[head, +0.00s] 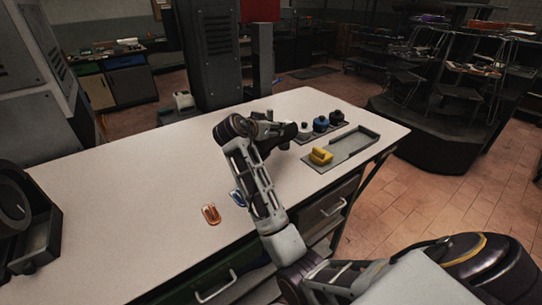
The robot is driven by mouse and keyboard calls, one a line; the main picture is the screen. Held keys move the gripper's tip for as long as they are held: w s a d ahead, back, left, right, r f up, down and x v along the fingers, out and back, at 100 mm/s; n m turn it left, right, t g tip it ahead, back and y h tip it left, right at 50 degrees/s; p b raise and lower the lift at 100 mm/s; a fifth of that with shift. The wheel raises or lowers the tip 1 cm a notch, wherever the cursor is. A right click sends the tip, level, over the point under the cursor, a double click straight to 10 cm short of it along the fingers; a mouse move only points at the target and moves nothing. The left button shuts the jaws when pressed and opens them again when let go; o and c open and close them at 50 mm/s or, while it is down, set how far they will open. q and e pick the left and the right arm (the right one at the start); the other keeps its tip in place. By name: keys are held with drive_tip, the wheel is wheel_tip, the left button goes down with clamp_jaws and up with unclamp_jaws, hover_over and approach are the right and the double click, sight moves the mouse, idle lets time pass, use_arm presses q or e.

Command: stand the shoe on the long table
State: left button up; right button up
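The long table (150,185) has a pale top that runs from the lower left to the back right. I cannot make out anything that is clearly a shoe. My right arm comes in from the lower right and bends over the table. Its dark gripper (286,138) is over the table's middle, left of a small yellow object (321,156). The gripper's fingers are too small and dark to show whether they are open or hold anything. My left gripper is not in view.
A grey tray (362,143) lies at the right end, near a blue knob-like piece (321,124) and dark ones. An orange item (211,214) and a bluish one (237,198) lie near the front edge. A black machine (25,225) stands far left. The table's left half is mostly bare.

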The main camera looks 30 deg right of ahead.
wheel_tip(320, 180, down, 9)
drive_tip(key=p, duration=0.1)
drive_tip(key=shift+r, duration=0.15)
idle(0.3)
drive_tip(key=shift+f, duration=1.95)
drive_tip(key=o, duration=1.7)
drive_tip(key=shift+f, duration=0.1)
drive_tip(key=shift+p, duration=0.3)
